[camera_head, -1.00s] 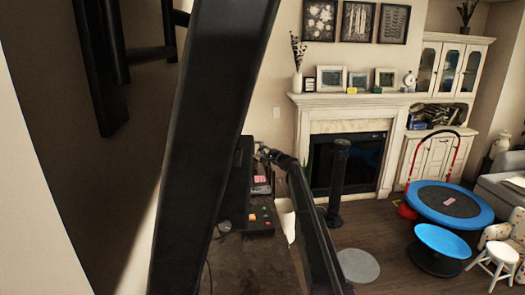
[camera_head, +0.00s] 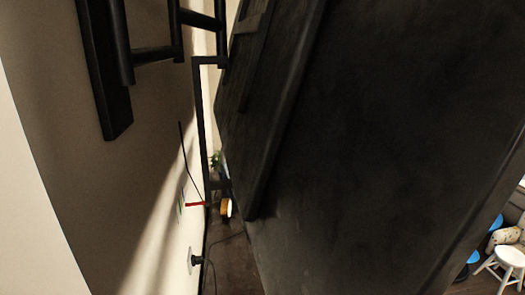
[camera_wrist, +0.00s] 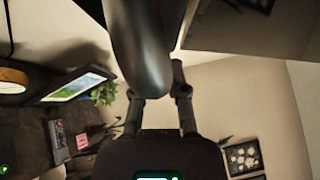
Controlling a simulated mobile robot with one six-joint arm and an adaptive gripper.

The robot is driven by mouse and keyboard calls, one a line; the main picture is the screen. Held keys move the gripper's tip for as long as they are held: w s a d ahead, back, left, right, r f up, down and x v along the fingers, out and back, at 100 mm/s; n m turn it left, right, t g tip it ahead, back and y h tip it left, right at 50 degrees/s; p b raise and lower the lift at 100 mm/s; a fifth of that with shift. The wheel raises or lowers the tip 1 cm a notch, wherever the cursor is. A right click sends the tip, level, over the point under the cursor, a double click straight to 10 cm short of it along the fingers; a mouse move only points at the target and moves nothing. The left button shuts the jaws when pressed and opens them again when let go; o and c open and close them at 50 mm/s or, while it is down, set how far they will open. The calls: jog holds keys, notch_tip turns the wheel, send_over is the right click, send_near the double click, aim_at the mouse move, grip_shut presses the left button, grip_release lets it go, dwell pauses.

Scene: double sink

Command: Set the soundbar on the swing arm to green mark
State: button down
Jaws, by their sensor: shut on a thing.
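In the wrist view my gripper (camera_wrist: 157,98) is closed around a dark rounded bar (camera_wrist: 143,60), which looks like the soundbar. In the head view a huge black panel (camera_head: 370,140) fills the middle and right and hides my arm and gripper. A black jointed wall frame (camera_head: 199,110), apparently the swing arm, stands at the wall left of it. Low on the wall are a small green mark (camera_head: 181,205) and a red pointer-like piece (camera_head: 195,205). I cannot tell how the soundbar stands relative to the green mark.
The wrist view shows a bright screen (camera_wrist: 80,88), a plant (camera_wrist: 105,94), pink notes (camera_wrist: 82,141) and wall pictures (camera_wrist: 243,157). A white stool (camera_head: 503,266) stands at the head view's lower right. A dark cable hangs near the wall.

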jog(key=shift+a, duration=0.15)
jog(key=c, duration=0.6)
grip_release()
jog(key=shift+w, duration=0.1)
jog(key=shift+c, duration=0.2)
jog(key=shift+a, duration=0.1)
